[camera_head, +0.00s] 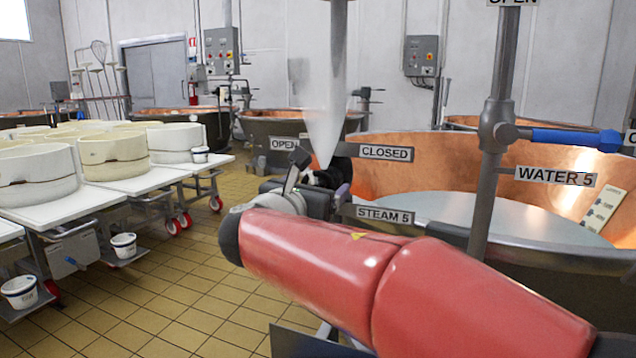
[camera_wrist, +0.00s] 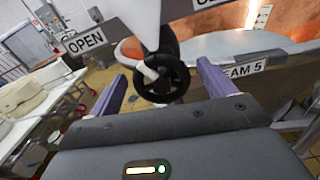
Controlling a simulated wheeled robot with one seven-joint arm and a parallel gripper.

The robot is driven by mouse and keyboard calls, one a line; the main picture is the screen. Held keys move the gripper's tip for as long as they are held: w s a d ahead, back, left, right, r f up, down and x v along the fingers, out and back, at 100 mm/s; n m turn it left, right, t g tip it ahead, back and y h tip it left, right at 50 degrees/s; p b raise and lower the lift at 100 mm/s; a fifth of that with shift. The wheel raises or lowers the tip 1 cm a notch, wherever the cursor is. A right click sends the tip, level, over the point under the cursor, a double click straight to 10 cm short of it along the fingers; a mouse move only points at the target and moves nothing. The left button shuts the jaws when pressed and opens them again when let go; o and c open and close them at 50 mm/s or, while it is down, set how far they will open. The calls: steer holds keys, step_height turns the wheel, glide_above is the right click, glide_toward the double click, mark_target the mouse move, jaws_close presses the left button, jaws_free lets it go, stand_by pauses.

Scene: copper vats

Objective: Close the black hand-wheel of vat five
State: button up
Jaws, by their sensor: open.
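The black hand-wheel (camera_wrist: 161,79) shows in the wrist view, with spokes and a pale hub, under a pale cone. It lies between my two purple fingers in the picture. My gripper (camera_wrist: 163,72) is open, with a finger on each side of the wheel; I cannot tell whether either touches it. In the head view the hand-wheel (camera_head: 335,173) is a dark shape, partly hidden behind my gripper. The STEAM 5 sign (camera_head: 385,215) is just right of it. The OPEN sign (camera_head: 284,144) is to its left and the CLOSED sign (camera_head: 386,153) to its right.
A whitish cone (camera_head: 325,125) like steam stands over the wheel, below a vertical pipe. The copper vat (camera_head: 400,165) is behind. A blue lever (camera_head: 575,138) with a WATER 5 sign (camera_head: 555,177) is at right. Tables with white tubs (camera_head: 115,150) stand left; tiled floor is clear between.

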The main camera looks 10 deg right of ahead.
steer(key=shift+w+d, duration=0.45)
steer(key=shift+w, duration=0.1)
steer(key=c, duration=1)
steer(key=shift+o, duration=0.2)
